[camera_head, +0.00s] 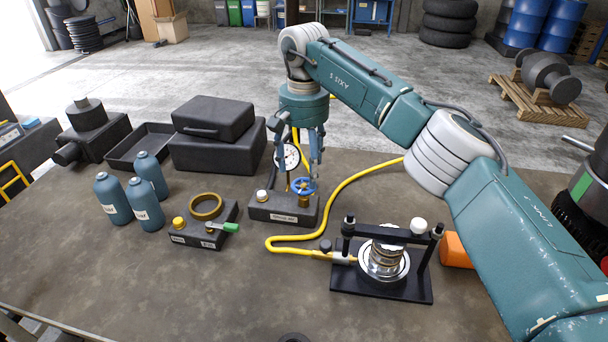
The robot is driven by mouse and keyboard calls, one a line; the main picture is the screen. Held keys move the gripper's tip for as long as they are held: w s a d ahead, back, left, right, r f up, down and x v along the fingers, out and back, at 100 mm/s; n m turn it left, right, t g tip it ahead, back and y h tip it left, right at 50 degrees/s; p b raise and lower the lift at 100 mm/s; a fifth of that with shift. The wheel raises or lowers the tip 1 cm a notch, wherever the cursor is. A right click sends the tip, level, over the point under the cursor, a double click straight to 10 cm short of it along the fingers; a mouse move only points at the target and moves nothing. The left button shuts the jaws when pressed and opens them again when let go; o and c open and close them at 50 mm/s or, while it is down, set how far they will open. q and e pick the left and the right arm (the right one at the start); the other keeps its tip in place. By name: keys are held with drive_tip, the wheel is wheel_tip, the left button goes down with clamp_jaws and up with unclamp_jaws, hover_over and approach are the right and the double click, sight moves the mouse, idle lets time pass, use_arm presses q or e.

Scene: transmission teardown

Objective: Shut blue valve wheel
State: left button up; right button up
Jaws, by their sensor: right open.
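The blue valve wheel (303,186) sits on top of a dark valve block (260,207) in the middle of the table. My right gripper (305,170) points down over the wheel, its two blue fingers apart on either side of the wheel's upper part. I cannot tell whether the fingers touch the wheel. A round white-faced gauge (287,157) stands just behind and to the left of the wheel, partly hidden by the gripper. My left gripper does not show.
Blue bottles (112,199) and black cases (215,150) stand farther left. The front-left table is clear.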

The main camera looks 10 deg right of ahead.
sight(304, 184)
drive_tip(key=shift+w+f+p, duration=0.1)
drive_tip(key=shift+f+p, duration=0.3)
drive_tip(key=shift+f, duration=1.6)
drive_tip(key=shift+c, duration=1)
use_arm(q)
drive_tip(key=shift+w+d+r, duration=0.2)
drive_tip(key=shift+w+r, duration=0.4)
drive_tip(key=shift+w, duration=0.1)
use_arm(e)
drive_tip(key=c, duration=0.9)
